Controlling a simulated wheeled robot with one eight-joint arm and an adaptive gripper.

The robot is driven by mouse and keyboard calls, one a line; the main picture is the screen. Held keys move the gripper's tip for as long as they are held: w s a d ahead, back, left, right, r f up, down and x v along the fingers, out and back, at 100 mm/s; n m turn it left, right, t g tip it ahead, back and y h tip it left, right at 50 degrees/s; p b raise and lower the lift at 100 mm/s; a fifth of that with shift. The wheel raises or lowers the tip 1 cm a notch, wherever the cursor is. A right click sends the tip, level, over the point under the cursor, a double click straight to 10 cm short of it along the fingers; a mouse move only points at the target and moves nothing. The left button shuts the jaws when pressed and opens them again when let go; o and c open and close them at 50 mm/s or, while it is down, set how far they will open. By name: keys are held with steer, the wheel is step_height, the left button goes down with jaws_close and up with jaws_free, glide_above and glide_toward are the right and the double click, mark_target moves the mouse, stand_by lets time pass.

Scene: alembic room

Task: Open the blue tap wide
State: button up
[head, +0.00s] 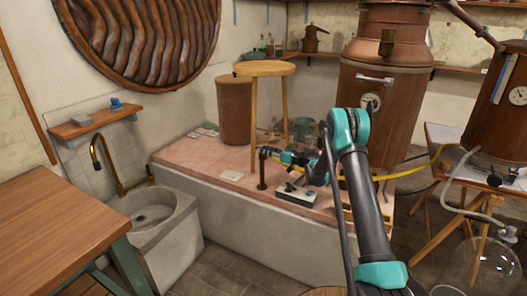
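I cannot clearly make out a blue tap in the head view. My gripper (268,152) is small and far off, at the end of my arm, which reaches left over the pink tiled bench. It is beside the top of a short dark upright post (262,172) on the bench; I cannot tell whether they touch. The gripper's fingers are too small to tell open from shut. A brass tap (103,160) arches over the stone sink (155,217) at the left, far from my gripper.
A small box with a dark knob (296,194) lies on the bench (222,158) near my arm. A round wooden stool (264,69) and a brown cylinder (234,110) stand behind. A copper still (385,90) and yellow hose (420,166) are right. A wooden table (50,232) is front left.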

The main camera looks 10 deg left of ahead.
steer(key=shift+w+a, duration=0.2)
steer(key=shift+a, duration=0.35)
jaws_close()
